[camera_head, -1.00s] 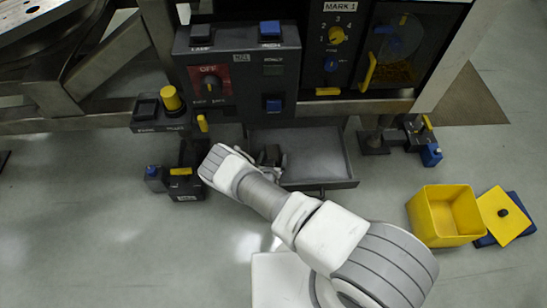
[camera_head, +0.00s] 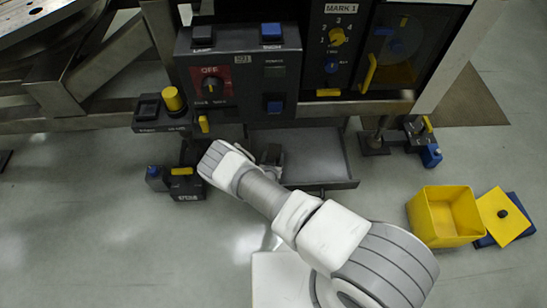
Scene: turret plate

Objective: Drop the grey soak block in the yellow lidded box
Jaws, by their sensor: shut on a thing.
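The yellow box (camera_head: 417,215) stands open on the floor at the right and looks empty. Its yellow lid (camera_head: 513,228) with a dark knob lies to its right on a blue piece. My gripper (camera_head: 272,156) is at the left end of an open grey drawer (camera_head: 320,160) under the control panel. My arm's wrist covers much of it, and its fingers barely show. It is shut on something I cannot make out. I cannot pick out the grey soak block.
The control panel (camera_head: 238,120) with switches hangs above the drawer. A dark block with a yellow top (camera_head: 187,184) stands left of my wrist. A post with a blue-ended fitting (camera_head: 430,155) stands right of the drawer. The floor between drawer and box is clear.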

